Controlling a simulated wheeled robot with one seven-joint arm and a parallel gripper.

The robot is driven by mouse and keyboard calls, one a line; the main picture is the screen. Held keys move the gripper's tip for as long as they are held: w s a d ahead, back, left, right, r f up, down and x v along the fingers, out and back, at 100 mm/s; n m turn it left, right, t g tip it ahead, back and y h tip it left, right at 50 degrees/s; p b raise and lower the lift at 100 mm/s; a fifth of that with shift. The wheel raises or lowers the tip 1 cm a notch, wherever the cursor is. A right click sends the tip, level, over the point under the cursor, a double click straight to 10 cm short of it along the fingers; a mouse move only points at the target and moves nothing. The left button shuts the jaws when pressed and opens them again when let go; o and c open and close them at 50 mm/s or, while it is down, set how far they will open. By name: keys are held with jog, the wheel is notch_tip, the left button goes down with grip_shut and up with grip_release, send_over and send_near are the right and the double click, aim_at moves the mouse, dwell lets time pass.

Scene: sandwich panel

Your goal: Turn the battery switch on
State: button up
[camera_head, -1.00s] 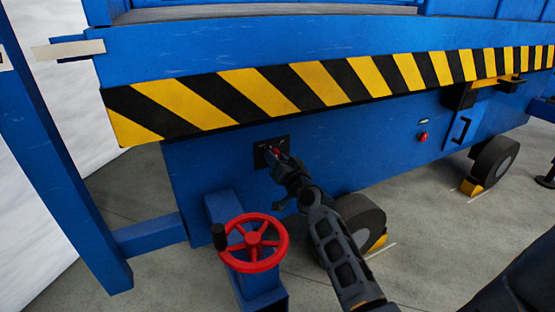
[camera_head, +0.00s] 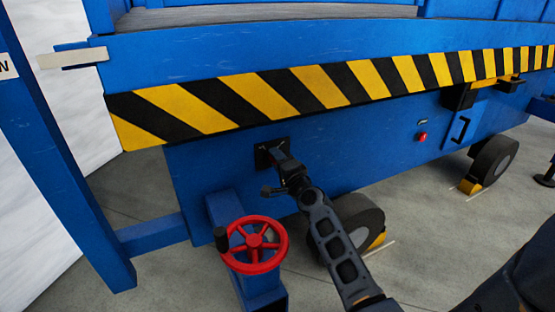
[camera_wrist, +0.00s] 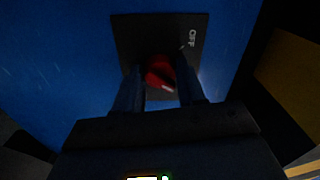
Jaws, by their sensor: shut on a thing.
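The battery switch is a red knob (camera_wrist: 160,72) on a black square plate (camera_wrist: 130,38) fixed to the blue side panel. A white "OFF" label shows at the plate's upper right in the wrist view, turned sideways. The plate also shows in the head view (camera_head: 262,155), below the striped band. My gripper (camera_wrist: 160,90) is shut on the red knob, one dark finger on each side. A pale mark shows on the knob's lower part. In the head view my gripper (camera_head: 279,154) hides the knob. Any other label on the plate is hidden or too dark to read.
A red handwheel (camera_head: 254,244) on a blue post stands just below and left of my arm. The yellow-black striped band (camera_head: 325,84) juts above the switch. A wheel (camera_head: 362,220) lies behind my forearm. A small red button (camera_head: 422,137) is farther right.

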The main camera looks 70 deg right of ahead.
jog(key=shift+m, duration=0.9)
jog(key=shift+f, duration=0.1)
jog(key=o, duration=1)
jog(key=shift+o, duration=0.2)
jog(key=v, duration=0.8)
jog(key=shift+p, duration=0.4)
